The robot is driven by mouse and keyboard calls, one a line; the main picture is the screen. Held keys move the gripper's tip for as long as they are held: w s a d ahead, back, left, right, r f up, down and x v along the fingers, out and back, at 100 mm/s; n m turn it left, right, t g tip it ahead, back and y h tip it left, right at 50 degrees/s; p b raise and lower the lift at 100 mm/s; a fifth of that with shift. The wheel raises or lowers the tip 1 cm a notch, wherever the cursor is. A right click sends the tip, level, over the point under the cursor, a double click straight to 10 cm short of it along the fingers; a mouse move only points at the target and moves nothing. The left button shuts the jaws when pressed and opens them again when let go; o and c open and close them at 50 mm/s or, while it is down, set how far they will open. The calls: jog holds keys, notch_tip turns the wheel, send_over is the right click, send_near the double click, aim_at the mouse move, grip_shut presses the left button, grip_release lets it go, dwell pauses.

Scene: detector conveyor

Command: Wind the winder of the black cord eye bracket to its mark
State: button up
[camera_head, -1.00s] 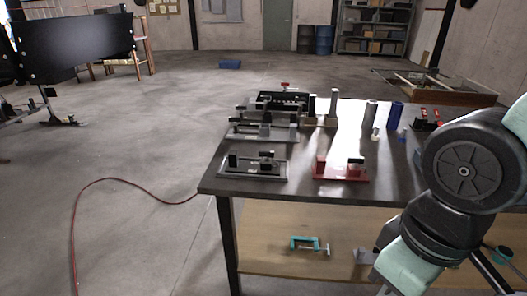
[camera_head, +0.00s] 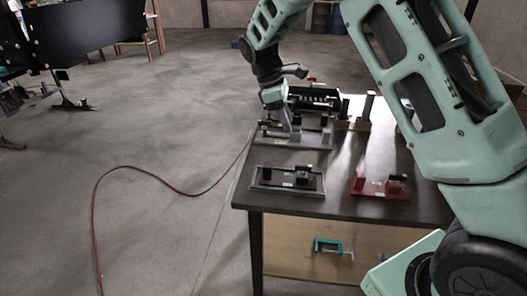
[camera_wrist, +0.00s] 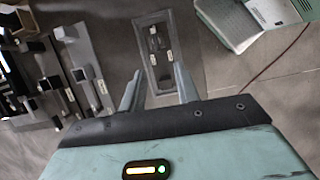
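A dark bracket with small black blocks, seemingly the black cord eye bracket (camera_head: 288,180), lies on a grey-rimmed plate at the table's front left corner. A similar dark bracket in a grey rim (camera_wrist: 155,50) shows ahead of my fingers in the wrist view. I cannot make out its winder or mark. My gripper (camera_wrist: 157,92) is open, with nothing between its two fingers. In the head view my gripper (camera_head: 291,122) points down near the grey bracket (camera_head: 315,143) behind the front one. Whether it touches that bracket is unclear.
A red bracket (camera_head: 380,187) lies at the front right. A larger black fixture (camera_head: 315,97) and upright posts (camera_head: 368,103) stand farther back. A teal clamp (camera_head: 333,247) is on the lower shelf. Bare tabletop (camera_head: 338,180) separates the front brackets.

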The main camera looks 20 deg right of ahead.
jog(key=w, duration=0.1)
jog(key=p, duration=0.4)
send_near(304, 166)
jog(key=x, duration=0.8)
jog(key=shift+w+f, duration=0.1)
jog(key=shift+f, duration=0.2)
grip_shut()
